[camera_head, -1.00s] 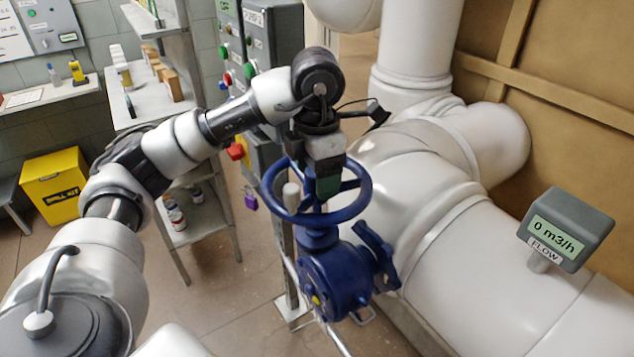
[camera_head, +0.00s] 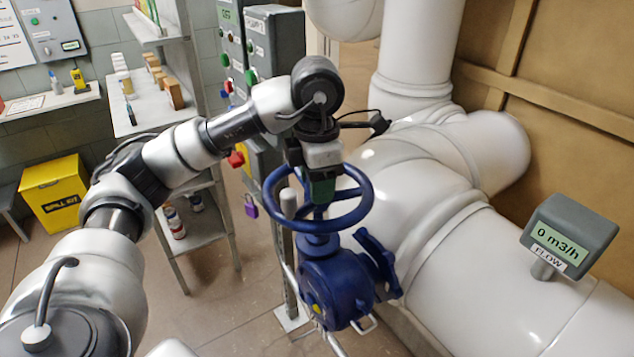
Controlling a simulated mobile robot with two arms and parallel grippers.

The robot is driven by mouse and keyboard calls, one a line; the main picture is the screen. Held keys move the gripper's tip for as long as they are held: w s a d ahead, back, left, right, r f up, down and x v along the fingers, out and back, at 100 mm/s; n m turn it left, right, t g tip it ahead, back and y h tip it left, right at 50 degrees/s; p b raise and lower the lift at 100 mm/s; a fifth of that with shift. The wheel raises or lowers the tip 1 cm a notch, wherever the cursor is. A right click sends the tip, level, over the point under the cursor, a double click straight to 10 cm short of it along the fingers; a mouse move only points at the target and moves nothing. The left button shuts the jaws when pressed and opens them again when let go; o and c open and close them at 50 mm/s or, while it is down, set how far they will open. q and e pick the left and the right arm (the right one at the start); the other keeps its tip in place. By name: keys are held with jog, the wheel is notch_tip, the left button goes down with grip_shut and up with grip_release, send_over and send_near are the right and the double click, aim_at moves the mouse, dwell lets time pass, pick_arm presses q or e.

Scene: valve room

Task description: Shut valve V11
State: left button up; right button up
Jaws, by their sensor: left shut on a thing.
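A blue valve with a round handwheel (camera_head: 351,218) stands in the middle of the view, its blue gearbox body (camera_head: 336,285) below the wheel. No V11 tag can be read on it. My left gripper (camera_head: 322,190) points down at the wheel from above and is shut on it, near the hub or a spoke; the wrist hides the exact contact. A flow meter (camera_head: 568,236) on the white pipe at right reads 0 m3/h. My right gripper is not in view.
Large white pipes (camera_head: 480,265) fill the right side beside the valve. Grey control cabinets (camera_head: 272,45) and a shelf rack (camera_head: 205,215) stand behind my left arm. A yellow spill kit box (camera_head: 55,195) is at far left. Floor is clear between.

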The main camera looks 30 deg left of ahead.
pick_arm(q)
jog(key=m, duration=0.3)
jog(key=shift+d+f, duration=0.1)
jog(key=shift+f, duration=0.3)
jog(key=m, duration=0.5)
jog(key=shift+b, duration=0.35)
jog(key=o, duration=0.8)
jog(key=shift+d, duration=0.1)
jog(key=shift+c, duration=0.2)
jog(key=shift+o, duration=0.6)
jog(key=shift+r, duration=0.3)
jog(key=shift+o, duration=0.7)
notch_tip(320, 180, up, 6)
jog(key=p, duration=0.6)
jog(key=shift+w+r, duration=0.1)
jog(key=shift+r, duration=0.25)
jog(key=shift+f, duration=0.1)
